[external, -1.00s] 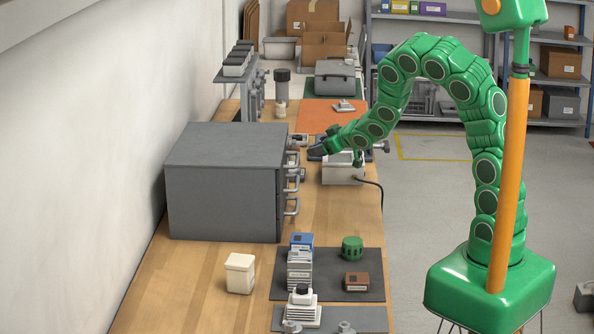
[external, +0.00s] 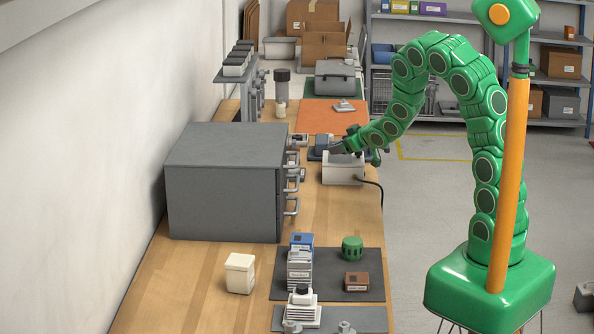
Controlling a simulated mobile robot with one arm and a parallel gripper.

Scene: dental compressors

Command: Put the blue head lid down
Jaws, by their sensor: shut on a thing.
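My gripper (external: 340,149) is at the end of the green arm, low over the white box-like unit (external: 343,173) on the wooden bench. It is shut on a small dark, bluish part, which I take to be the blue head lid (external: 321,147). That part is small and partly hidden by the gripper, so its exact shape and whether it touches anything below are hard to tell.
A large grey cabinet (external: 222,185) with handles stands left of the gripper. A dark mat (external: 335,262) in front holds a blue-topped stack (external: 301,241), a green cylinder (external: 352,248) and a brown box (external: 356,281). An orange mat (external: 325,119) lies behind. A cream container (external: 240,273) stands front left.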

